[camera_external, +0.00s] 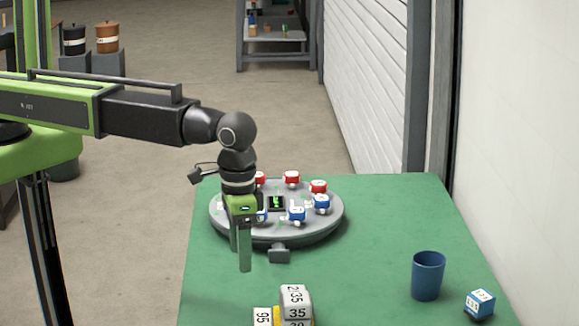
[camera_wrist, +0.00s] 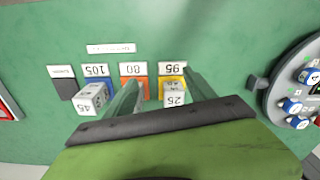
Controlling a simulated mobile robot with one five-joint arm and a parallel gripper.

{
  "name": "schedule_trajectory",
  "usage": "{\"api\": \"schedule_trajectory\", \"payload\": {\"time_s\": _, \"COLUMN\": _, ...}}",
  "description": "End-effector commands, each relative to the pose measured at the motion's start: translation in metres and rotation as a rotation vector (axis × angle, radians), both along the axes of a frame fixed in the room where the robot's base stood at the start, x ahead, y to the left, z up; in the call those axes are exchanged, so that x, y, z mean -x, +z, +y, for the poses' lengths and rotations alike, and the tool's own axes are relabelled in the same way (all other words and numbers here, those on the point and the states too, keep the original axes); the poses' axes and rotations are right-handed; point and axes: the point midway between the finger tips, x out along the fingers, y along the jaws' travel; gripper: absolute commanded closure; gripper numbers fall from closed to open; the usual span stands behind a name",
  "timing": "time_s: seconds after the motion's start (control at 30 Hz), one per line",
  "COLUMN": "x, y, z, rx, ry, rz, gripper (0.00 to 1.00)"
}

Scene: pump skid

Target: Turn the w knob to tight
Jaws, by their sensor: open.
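A round grey turntable-like unit (camera_external: 325,228) stands on the green table, carrying several red-and-white knobs (camera_external: 292,177) and blue-and-white knobs (camera_external: 297,213) around a small dark display (camera_external: 277,202). Its edge also shows at the right of the wrist view (camera_wrist: 277,98), with blue-and-white knobs (camera_wrist: 292,105) on it. The knob letters are too small to read, so I cannot tell which is w. My gripper (camera_external: 241,258) points down, open and empty, in front of the unit's left part in the external view, hiding some knobs. In the wrist view my gripper (camera_wrist: 161,80) is apart from the unit.
Number blocks (camera_external: 296,300) stand at the table's near side. The wrist view shows a block marked 45 (camera_wrist: 92,100) and one marked 25 (camera_wrist: 174,97) by coloured, labelled pads. A blue cup (camera_external: 428,277) and a blue-and-white cube (camera_external: 480,303) stand at right. The table's right middle is clear.

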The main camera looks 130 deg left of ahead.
Motion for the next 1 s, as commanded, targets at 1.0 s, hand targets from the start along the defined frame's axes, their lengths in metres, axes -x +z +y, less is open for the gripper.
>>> {"api": "schedule_trajectory", "payload": {"time_s": 1.0, "x": 0.183, "y": 0.048, "z": 0.465, "rx": 0.000, "ry": 0.771, "rz": -0.001, "gripper": 0.36}}
